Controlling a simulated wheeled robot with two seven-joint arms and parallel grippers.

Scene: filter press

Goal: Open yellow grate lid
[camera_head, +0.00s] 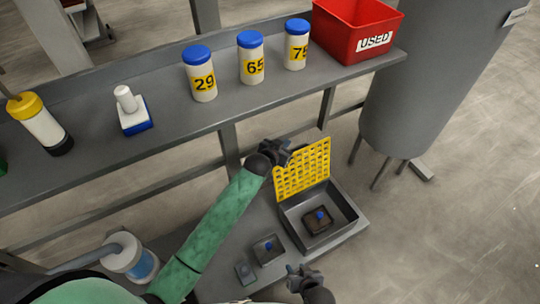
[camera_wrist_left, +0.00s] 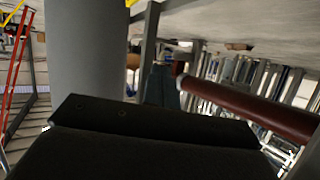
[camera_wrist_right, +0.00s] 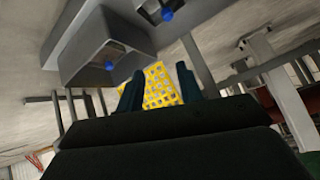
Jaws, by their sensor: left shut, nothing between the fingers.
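The yellow grate lid (camera_head: 303,168) stands raised, close to upright, at the back edge of an open grey box (camera_head: 350,208) in the head view. My left gripper (camera_head: 282,151) is shut and empty beside the lid's upper left corner. I cannot tell whether it touches the lid. The left wrist view shows no fingertips. My right gripper (camera_head: 300,272) is open and empty, in front of the box and lower in the picture. In the right wrist view the lid (camera_wrist_right: 160,86) shows beyond the parted fingers (camera_wrist_right: 160,82).
Inside the box sits a brown block with a blue knob (camera_head: 320,214). A smaller grey piece with a blue knob (camera_head: 268,250) lies to its left. Above runs a grey shelf (camera_head: 165,135) with numbered jars (camera_head: 250,60) and a red bin (camera_head: 350,28). A grey tank (camera_head: 420,90) stands right.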

